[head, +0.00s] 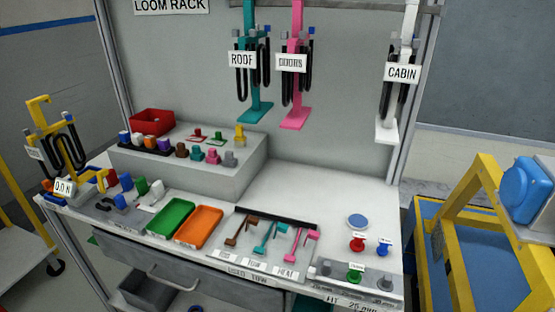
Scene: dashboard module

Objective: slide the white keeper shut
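Neither of my grippers is in view. No part is labelled as a keeper, and I cannot tell for certain which one it is. A white hanger (386,129) labelled CABIN hangs at the right of the rack, with black looped cables on it. A small white part (158,187) lies at the left of the bench among connectors. Both are too small to tell whether anything on them is open or shut.
The bench (335,185) has clear room at centre right. A green tray (172,217), an orange tray (199,227) and a red bin (152,121) stand on it. Teal (255,112) and pink (295,118) hangers hang behind. A yellow frame (468,210) stands at the right.

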